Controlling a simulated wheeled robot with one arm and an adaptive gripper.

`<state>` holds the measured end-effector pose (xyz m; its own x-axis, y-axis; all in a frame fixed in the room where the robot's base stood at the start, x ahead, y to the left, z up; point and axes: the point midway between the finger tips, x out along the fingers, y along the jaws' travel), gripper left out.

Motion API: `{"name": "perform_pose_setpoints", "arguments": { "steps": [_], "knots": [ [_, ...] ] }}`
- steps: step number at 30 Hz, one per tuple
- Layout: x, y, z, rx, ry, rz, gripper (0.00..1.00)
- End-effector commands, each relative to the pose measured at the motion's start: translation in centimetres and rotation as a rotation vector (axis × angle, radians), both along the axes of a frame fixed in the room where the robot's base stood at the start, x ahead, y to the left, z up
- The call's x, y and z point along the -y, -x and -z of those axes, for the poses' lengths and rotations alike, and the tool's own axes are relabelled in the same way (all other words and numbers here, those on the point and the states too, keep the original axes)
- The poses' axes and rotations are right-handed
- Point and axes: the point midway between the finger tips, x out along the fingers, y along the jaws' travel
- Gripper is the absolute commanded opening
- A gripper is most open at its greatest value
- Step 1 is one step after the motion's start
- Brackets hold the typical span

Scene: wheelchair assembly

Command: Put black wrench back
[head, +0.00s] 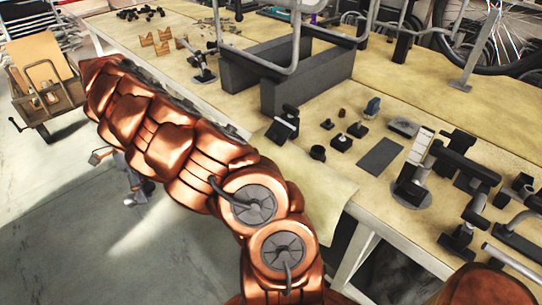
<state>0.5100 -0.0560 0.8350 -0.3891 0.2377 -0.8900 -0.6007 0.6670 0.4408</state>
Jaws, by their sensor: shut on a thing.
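My gripper is not visible in the head view. My copper-coloured arm runs from the bottom middle up to the upper left, and its far end and whatever lies behind it are hidden. I cannot make out a black wrench anywhere. Several dark tools and fixtures stand on the workbench (350,200), but none can be told as the wrench.
A grey channel-shaped block (310,78) sits mid-bench beneath a bent metal tube frame. A wheel (495,38) is at the back right. A cart (45,85) stands left on open floor.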

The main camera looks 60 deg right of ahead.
Motion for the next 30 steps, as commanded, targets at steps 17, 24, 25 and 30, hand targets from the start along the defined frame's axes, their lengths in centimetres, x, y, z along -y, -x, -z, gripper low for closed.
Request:
{"name": "perform_pose_setpoints", "arguments": {
  "steps": [17, 24, 25, 30],
  "knots": [
    [5.8, 5.0, 3.4, -0.182, 0.362, -0.222, 0.0],
    [8.5, 7.0, 4.3, -0.228, 0.484, -0.279, 0.0],
    [8.9, 7.4, 4.4, -0.236, 0.5, -0.285, 0.0],
    [11.5, 9.4, 4.7, -0.269, 0.599, -0.32, 0.0]
  ]
}}
